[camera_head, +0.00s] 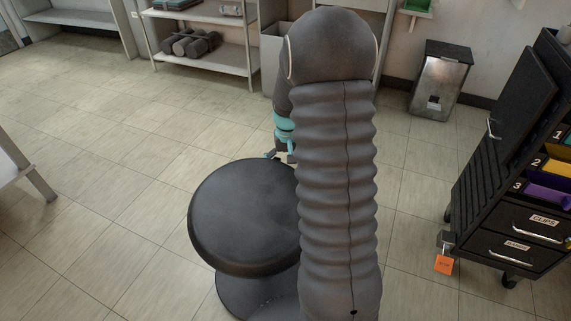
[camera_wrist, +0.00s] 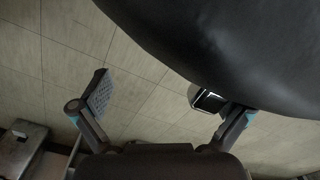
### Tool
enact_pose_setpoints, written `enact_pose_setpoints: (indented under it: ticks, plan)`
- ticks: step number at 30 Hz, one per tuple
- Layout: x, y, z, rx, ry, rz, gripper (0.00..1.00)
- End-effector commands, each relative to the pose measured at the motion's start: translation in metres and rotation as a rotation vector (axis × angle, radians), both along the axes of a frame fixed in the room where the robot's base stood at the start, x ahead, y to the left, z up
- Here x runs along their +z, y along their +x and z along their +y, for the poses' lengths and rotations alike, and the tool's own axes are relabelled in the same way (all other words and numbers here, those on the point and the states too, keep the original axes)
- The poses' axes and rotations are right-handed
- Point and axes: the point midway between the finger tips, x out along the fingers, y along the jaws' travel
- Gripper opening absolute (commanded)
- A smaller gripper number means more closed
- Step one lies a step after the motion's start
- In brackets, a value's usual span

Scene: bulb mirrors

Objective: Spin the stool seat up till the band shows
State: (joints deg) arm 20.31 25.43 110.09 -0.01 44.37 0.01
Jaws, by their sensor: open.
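The stool has a round black padded seat (camera_head: 243,215), left of my arm in the head view. Its dark round base (camera_head: 243,294) shows below the seat. The post between them is hidden, and no band is in sight. My gripper (camera_head: 282,154) is at the seat's far right rim, partly hidden by my arm. In the wrist view, the seat (camera_wrist: 240,50) fills the upper right. My gripper (camera_wrist: 153,97) is open there, its fingers wide apart with only floor between them. The right finger is close to the seat's edge; I cannot tell whether it touches.
A black drawer cabinet (camera_head: 510,185) on casters, with an orange tag (camera_head: 444,265), stands at the right. A metal bin (camera_head: 440,80) and a shelf (camera_head: 200,48) stand at the back. A table leg (camera_head: 38,180) shows at the left. Floor left of the stool is clear.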

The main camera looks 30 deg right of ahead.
Motion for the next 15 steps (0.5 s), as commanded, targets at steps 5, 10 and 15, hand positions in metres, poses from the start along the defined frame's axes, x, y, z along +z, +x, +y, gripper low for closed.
enact_pose_setpoints:
  ticks: [5, 10, 15]
  plan:
    - [-0.0039, -0.0078, -0.0002, 0.006, 0.005, 0.014, 1.0]
    - [-0.0039, -0.0111, -0.0031, 0.005, 0.005, 0.014, 1.0]
    - [-0.0037, -0.0143, -0.0062, 0.004, 0.005, 0.014, 1.0]
